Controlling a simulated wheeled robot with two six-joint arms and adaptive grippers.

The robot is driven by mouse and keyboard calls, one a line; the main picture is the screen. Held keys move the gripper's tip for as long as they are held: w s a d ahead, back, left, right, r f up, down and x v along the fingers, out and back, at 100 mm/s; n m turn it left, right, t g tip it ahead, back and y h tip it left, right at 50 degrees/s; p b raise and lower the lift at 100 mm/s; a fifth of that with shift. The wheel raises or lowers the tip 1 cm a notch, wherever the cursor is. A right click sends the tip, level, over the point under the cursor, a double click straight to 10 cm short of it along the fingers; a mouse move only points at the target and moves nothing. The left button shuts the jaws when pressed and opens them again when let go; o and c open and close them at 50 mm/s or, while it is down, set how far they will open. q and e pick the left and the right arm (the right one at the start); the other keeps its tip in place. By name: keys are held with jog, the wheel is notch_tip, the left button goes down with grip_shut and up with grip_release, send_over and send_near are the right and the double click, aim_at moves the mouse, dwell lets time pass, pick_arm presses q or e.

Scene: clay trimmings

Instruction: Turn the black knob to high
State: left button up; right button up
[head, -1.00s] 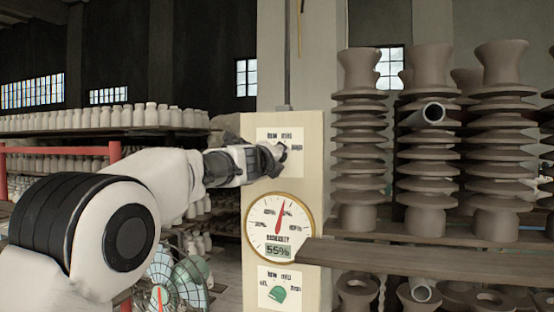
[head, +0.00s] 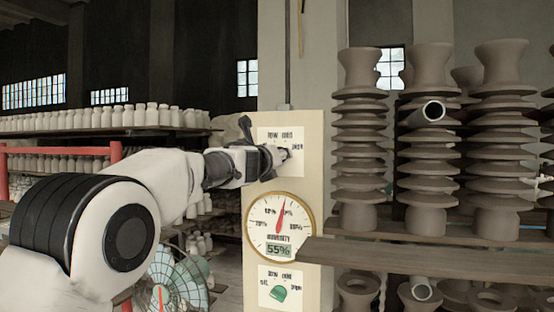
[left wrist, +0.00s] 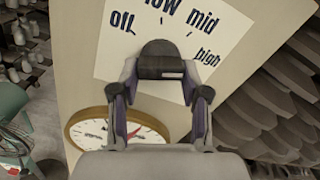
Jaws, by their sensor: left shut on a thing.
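The black knob (left wrist: 163,60) is on a white dial plate (left wrist: 232,35) marked off, low, mid and high in the left wrist view. My left gripper (left wrist: 161,80) is shut on the knob, with one finger on each side of it. I cannot tell which mark the knob points at. In the head view my left gripper (head: 275,157) is at the upper plate (head: 268,134) on the post and mostly hides the knob. My right gripper is not in view.
A round humidity gauge (head: 280,226) reading 55% is just below the upper plate. A lower plate with a green knob (head: 279,293) is under it. A wooden plank (head: 400,257) juts out at right. A fan (head: 172,280) stands lower left.

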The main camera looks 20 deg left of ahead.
pick_arm(q)
jog(key=shift+w+f, duration=0.1)
jog(key=shift+f, duration=0.25)
jog(key=o, duration=1.1)
jog(key=shift+o, duration=0.2)
jog(key=shift+r, duration=0.15)
jog(key=shift+r, duration=0.15)
